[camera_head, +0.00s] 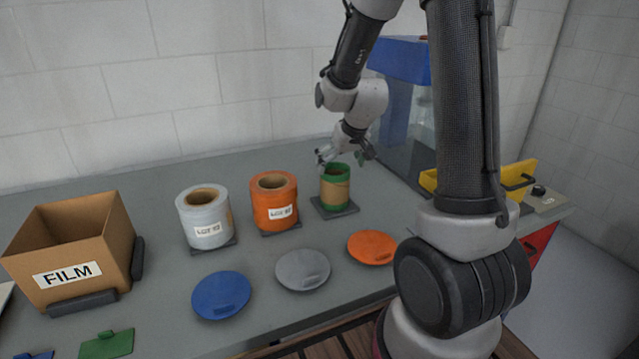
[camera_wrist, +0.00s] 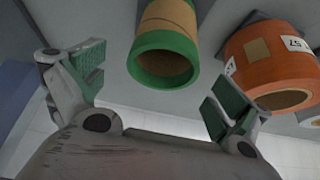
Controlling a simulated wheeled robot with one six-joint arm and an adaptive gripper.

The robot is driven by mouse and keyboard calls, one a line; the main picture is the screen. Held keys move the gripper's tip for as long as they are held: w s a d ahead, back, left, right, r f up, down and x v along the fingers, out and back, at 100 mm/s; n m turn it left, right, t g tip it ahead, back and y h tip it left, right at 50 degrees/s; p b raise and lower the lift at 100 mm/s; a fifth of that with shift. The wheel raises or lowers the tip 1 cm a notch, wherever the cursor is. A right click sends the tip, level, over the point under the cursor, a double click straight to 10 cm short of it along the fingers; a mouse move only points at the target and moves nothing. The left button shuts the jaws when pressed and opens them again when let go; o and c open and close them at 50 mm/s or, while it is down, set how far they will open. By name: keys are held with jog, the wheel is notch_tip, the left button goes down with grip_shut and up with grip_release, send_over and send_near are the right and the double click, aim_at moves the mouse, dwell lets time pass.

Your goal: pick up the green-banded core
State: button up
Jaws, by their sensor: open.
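The green-banded core (camera_head: 335,187) is a brown tube with green bands, standing upright on a dark square base (camera_head: 334,208) near the back right of the table. My gripper (camera_head: 345,155) is just above and behind it in the head view. In the wrist view the core (camera_wrist: 165,50) shows its hollow green-rimmed end, beyond and between the spread fingers of my gripper (camera_wrist: 150,90). The fingers have green pads, are open and hold nothing. I see no contact with the core.
An orange roll (camera_head: 274,203) stands close left of the core, a white roll (camera_head: 204,218) further left. A FILM box (camera_head: 70,250) is at far left. Blue (camera_head: 221,295), grey (camera_head: 302,270) and orange (camera_head: 371,248) discs lie in front. A blue machine (camera_head: 400,62) stands behind right.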

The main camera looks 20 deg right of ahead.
aim_at(333, 174)
jog(key=shift+w+d, duration=0.1)
jog(key=shift+w, duration=0.35)
jog(key=x, duration=0.5)
jog(key=shift+s+a+f, duration=0.15)
jog(key=shift+a+f, duration=0.2)
jog(key=shift+f, duration=0.1)
jog(key=shift+x, duration=0.8)
jog(key=c, duration=1)
